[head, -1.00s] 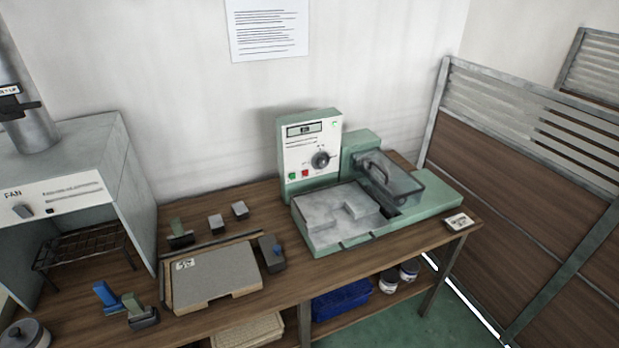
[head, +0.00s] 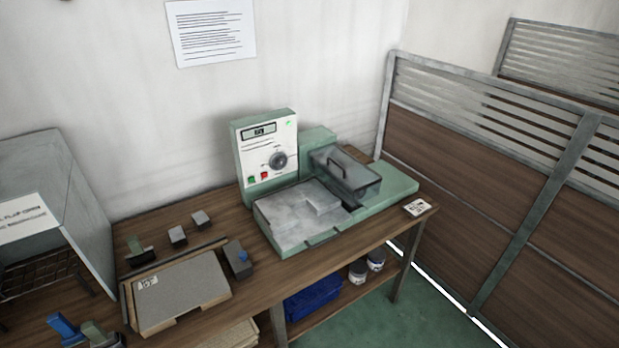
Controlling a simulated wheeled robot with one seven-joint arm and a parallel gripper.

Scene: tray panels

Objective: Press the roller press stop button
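The roller press (head: 399,188) is a green machine on the wooden bench, with an upright control panel (head: 248,149) at its back left. The panel carries a small display, a round dark dial (head: 277,160), a small green button (head: 251,179) and a small red button (head: 264,176) low on its face. The red button looks like the stop button, but its label is too small to read. A green light glows at the panel's upper right. A clear guard with a handle covers the roller area. My gripper is not in view.
The wooden bench (head: 345,250) also holds a grey board (head: 185,290), small blocks (head: 178,235) and blue-handled tools at left. A slatted partition (head: 450,150) closes the right side. Green floor shows at lower right.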

